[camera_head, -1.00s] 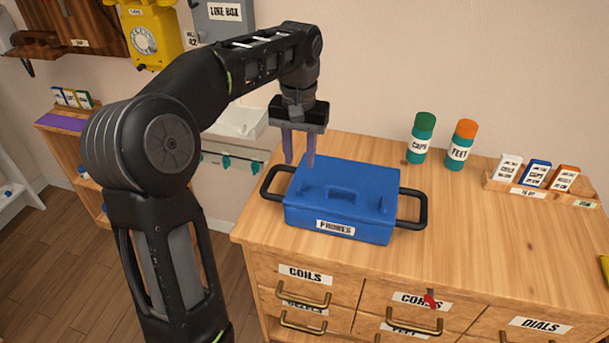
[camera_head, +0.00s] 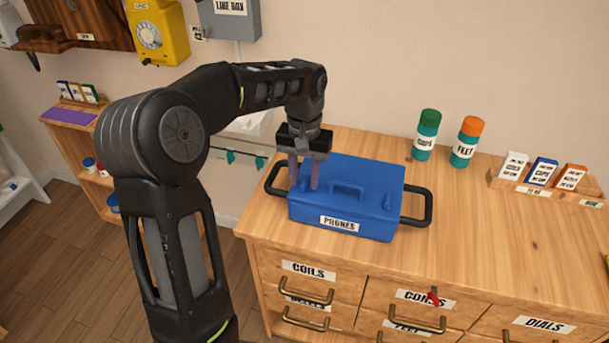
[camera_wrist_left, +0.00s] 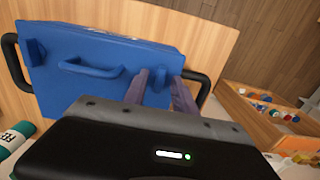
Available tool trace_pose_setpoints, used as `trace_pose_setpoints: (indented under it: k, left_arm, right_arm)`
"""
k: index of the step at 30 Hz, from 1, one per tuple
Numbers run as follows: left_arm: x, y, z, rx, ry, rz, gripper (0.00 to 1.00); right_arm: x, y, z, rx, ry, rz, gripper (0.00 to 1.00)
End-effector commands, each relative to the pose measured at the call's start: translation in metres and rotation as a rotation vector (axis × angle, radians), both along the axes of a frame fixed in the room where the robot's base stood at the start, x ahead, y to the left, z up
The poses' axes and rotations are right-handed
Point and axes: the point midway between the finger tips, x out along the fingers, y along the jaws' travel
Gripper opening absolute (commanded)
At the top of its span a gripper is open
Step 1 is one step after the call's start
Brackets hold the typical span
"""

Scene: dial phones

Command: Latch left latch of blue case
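The blue case (camera_head: 350,190) with the PHONES label sits closed on the wooden cabinet top. Its lid carries a middle handle and a small upright latch on each side. The left latch (camera_wrist_left: 158,92) shows in the left wrist view, between the purple fingers; contact cannot be told. My left gripper (camera_head: 304,184) is over the left part of the lid, pointing down with its fingers apart. It also shows in the left wrist view (camera_wrist_left: 160,88). The right latch (camera_wrist_left: 36,50) stands clear of the gripper. My right gripper is in neither view.
Black side handles (camera_head: 428,208) stick out from both ends of the case. Green-capped (camera_head: 427,135) and orange-capped (camera_head: 467,142) bottles stand behind it to the right. A wooden rack (camera_head: 545,188) holds small boxes.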

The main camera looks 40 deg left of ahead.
Motion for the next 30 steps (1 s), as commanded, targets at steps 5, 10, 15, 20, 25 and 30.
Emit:
trace_pose_setpoints:
  k: [5, 10, 15, 20, 25, 30]
  left_arm:
    - [0.0, -0.0001, 0.0001, 0.0, 0.0, 0.0, 0.29]
    - [0.0001, -0.0001, 0.0003, 0.0, 0.0, 0.0, 0.15]
    - [0.0001, -0.0001, 0.0003, 0.0, 0.0, 0.0, 0.01]
    - [0.0001, -0.0001, 0.0003, 0.0, 0.0, 0.0, 0.0]
    - [0.0001, -0.0001, 0.0004, 0.0, 0.0, 0.0, 0.0]
    - [0.0001, -0.0001, 0.0005, 0.0, 0.0, -0.002, 0.0]
  right_arm:
    - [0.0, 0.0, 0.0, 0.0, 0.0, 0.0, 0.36]
    - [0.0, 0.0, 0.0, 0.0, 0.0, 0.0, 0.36]
    - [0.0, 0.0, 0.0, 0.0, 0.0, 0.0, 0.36]
    - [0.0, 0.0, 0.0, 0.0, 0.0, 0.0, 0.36]
    - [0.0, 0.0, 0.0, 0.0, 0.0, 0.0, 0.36]
    - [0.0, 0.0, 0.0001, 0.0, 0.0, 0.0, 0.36]
